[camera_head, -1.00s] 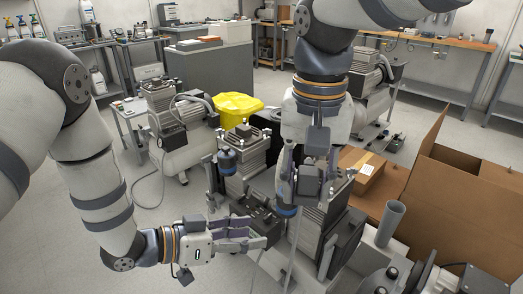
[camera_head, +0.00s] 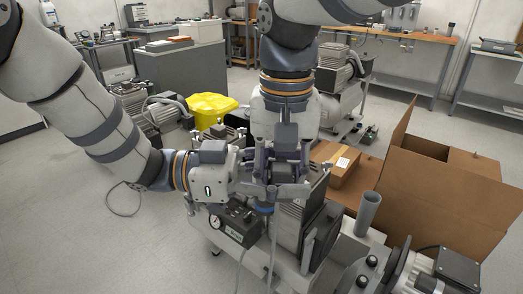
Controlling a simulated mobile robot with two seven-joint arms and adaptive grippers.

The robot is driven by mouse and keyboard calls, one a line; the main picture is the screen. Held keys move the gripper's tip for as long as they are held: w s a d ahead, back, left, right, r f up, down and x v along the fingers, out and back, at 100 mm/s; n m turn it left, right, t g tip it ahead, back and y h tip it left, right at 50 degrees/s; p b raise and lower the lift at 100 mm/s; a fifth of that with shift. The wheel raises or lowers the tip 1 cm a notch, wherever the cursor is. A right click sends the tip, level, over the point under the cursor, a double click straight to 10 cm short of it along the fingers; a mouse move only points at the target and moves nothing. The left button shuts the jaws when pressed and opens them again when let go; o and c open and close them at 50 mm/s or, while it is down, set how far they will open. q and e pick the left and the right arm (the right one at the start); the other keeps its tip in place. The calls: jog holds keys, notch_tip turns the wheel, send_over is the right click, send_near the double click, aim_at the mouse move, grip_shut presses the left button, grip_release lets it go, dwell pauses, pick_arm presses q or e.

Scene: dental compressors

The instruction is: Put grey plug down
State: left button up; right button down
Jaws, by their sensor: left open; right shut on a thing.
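My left gripper (camera_head: 264,178) reaches in from the left and is open, its fingers overlapping my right gripper in the picture. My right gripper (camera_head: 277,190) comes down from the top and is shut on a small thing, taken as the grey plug. The plug is hidden by the fingers, so its shape and tilt cannot be told. Just below the two grippers is a blue-banded part (camera_head: 265,208) of the compressor. I cannot tell whether the grippers touch it.
A dark box with a gauge (camera_head: 238,224) sits below the grippers, beside the finned compressor block (camera_head: 291,222). A grey tube (camera_head: 368,212) stands upright to the right, before an open cardboard box (camera_head: 440,208).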

pick_arm(q)
jog(key=shift+d, duration=0.5)
grip_shut()
pick_arm(e)
jog(key=c, duration=1.2)
grip_release()
jog(key=shift+w, duration=0.1)
jog(key=shift+c, duration=0.2)
pick_arm(q)
jog(key=shift+s, duration=0.15)
pick_arm(e)
jog(key=shift+o, duration=0.9)
jog(key=shift+r, duration=0.1)
